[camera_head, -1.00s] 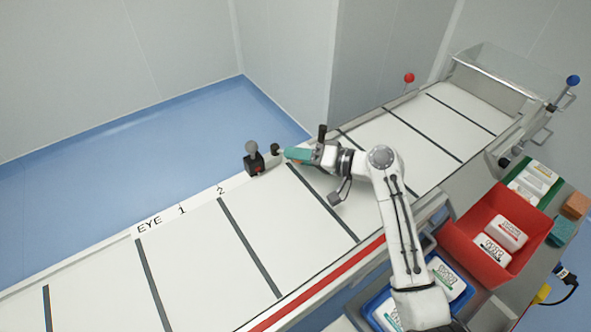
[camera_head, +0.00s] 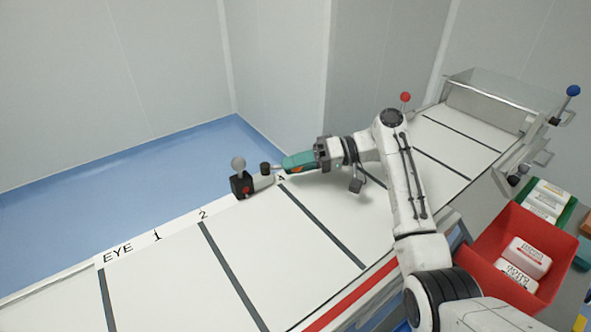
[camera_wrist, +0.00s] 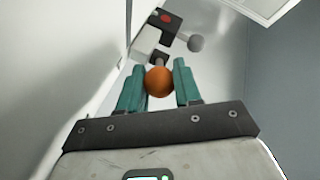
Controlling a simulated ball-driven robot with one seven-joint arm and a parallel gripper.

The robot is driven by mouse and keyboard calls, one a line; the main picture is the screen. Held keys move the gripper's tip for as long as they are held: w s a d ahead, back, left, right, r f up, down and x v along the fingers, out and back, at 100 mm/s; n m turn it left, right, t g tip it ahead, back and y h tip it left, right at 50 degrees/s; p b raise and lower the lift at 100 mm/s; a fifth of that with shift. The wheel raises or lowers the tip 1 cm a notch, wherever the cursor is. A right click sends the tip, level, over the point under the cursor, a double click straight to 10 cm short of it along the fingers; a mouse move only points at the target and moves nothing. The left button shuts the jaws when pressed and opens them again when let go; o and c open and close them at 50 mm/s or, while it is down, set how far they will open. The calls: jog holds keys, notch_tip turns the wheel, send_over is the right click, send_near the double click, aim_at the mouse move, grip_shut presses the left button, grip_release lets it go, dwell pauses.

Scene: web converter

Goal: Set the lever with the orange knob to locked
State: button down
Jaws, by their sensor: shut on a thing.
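The orange knob (camera_wrist: 159,81) shows in the wrist view between the two teal fingers of my gripper (camera_wrist: 160,88), which is shut on it. A short dark lever part (camera_wrist: 159,59) runs beyond the knob towards a pale grey mount. In the head view my gripper (camera_head: 284,165) reaches left over the far edge of the white surface, beside the pale grey mount (camera_head: 264,182). The fingers mostly hide the knob there. I see no readable locked mark.
A dark box with a red spot (camera_head: 243,187) and a grey ball (camera_head: 238,162) stands just left of my gripper. A red ball (camera_head: 405,97) and a blue ball (camera_head: 573,90) stand farther right. A red bin (camera_head: 510,232) holds white packs. The white surface (camera_head: 160,270) is clear at left.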

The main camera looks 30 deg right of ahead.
dwell(0.3)
jog(key=c, duration=0.8)
grip_release()
jog(key=v, duration=1)
jog(key=shift+s+d+b, duration=0.1)
jog(key=shift+d+b, duration=0.25)
jog(key=shift+d, duration=0.05)
